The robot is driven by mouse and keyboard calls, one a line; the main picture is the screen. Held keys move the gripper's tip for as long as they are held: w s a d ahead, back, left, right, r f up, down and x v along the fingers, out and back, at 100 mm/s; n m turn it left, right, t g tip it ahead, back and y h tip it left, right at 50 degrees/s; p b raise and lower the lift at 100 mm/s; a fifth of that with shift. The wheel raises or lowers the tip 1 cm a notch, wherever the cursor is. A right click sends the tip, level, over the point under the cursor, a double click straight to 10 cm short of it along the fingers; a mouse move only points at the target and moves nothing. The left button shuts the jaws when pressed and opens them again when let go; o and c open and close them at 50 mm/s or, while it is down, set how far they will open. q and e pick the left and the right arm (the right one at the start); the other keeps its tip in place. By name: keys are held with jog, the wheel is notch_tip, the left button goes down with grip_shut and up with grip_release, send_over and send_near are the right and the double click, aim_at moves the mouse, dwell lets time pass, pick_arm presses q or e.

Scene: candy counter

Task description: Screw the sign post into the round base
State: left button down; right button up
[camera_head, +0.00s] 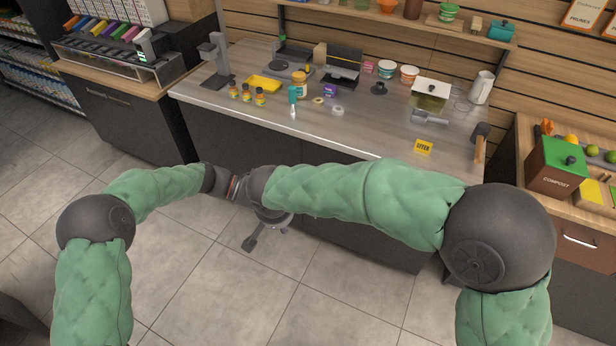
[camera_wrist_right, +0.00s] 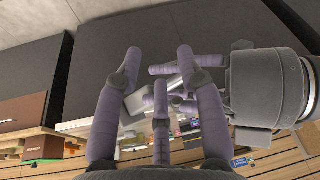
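A yellow OFFER sign (camera_head: 424,147) lies by the counter's front edge in the head view; I cannot make out its post. A small dark round base (camera_head: 379,88) with a short upright part stands farther back on the counter. Both grippers are in front of the counter, close together, well apart from both things. In the right wrist view my right gripper (camera_wrist_right: 157,62) has its purple fingers spread and empty. My left gripper (camera_wrist_right: 152,84) comes in from the right there, its fingers apart, with nothing seen held. In the head view the arms' ends partly hide the grippers.
The steel counter (camera_head: 370,130) carries small bottles (camera_head: 247,95), a yellow tray (camera_head: 263,83), a clear bin (camera_head: 430,94), a grey scoop-like tool (camera_head: 429,117) and a wooden-handled tool (camera_head: 480,142) at its right end. A compost box (camera_head: 556,168) stands farther right.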

jog(key=w+d+r+g+h, duration=0.2)
jog(key=w+d+r+g, duration=0.2)
jog(key=d+r, duration=0.5)
notch_tip(320, 180, down, 10)
jog(key=shift+r, duration=0.1)
dwell(0.6)
grip_shut()
jog(key=shift+a, duration=0.1)
